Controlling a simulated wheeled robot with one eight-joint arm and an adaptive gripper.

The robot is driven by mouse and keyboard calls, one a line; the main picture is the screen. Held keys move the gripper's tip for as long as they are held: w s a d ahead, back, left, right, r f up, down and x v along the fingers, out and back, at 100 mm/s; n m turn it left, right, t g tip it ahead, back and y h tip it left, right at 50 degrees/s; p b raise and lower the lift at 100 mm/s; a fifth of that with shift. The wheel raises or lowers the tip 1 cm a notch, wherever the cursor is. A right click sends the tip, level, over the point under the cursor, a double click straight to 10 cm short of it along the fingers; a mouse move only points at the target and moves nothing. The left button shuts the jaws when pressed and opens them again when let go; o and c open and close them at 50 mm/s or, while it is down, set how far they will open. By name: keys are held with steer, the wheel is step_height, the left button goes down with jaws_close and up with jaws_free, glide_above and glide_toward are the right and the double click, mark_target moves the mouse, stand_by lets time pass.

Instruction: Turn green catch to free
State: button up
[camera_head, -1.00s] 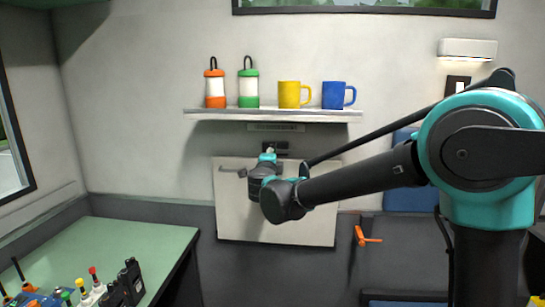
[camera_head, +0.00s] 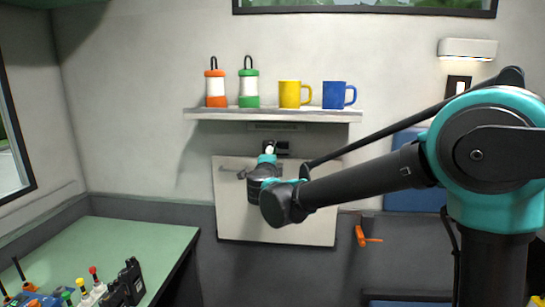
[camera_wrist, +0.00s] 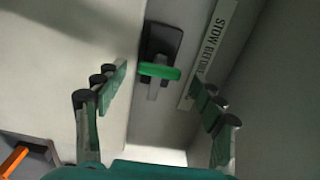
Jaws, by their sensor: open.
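The green catch (camera_wrist: 160,71) shows in the wrist view. It is a small green bar lying crosswise on a dark mounting plate (camera_wrist: 162,42), with a grey tab below it. My gripper (camera_wrist: 160,86) is open, with one finger on each side of the catch and a gap to both; no contact shows. In the head view my gripper (camera_head: 268,158) is at the top edge of the pale folded panel (camera_head: 310,215), under the shelf. It largely hides the catch there.
A label reading "STOW" (camera_wrist: 212,50) is right of the catch. The shelf (camera_head: 200,115) above holds two lanterns, a yellow mug (camera_head: 289,95) and a blue mug (camera_head: 335,95). An orange handle (camera_head: 362,238) is right of the panel. A green table (camera_head: 140,235) stands at left.

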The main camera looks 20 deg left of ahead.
steer(key=v, duration=1)
steer(key=shift+s, duration=0.25)
steer(key=shift+d, duration=0.15)
steer(key=w+d+r+n+y, duration=0.2)
steer(key=w+d+n+y, duration=0.3)
steer(key=d+n, duration=0.2)
steer(key=s+d+f+n+g+y, duration=0.1)
steer(key=d+f+n+g, duration=0.5)
steer(key=d+f, duration=0.4)
steer(key=s+d+f+g+h, duration=0.2)
steer(key=s+d+f+h, duration=0.1)
steer(key=s+d+f, duration=0.3)
steer(key=s+d+f+n+g+h, duration=0.1)
steer(key=s+d+f+g+h, duration=0.2)
steer(key=s+d+f, duration=0.3)
steer(key=s+d+f+n+g+h, duration=0.1)
steer(key=s+d+f+h, duration=0.3)
steer(key=d+f, duration=0.9)
steer(key=s+d+g, duration=0.1)
steer(key=s+d, duration=0.1)
steer(key=d, duration=0.4)
steer(key=shift+s, duration=0.2)
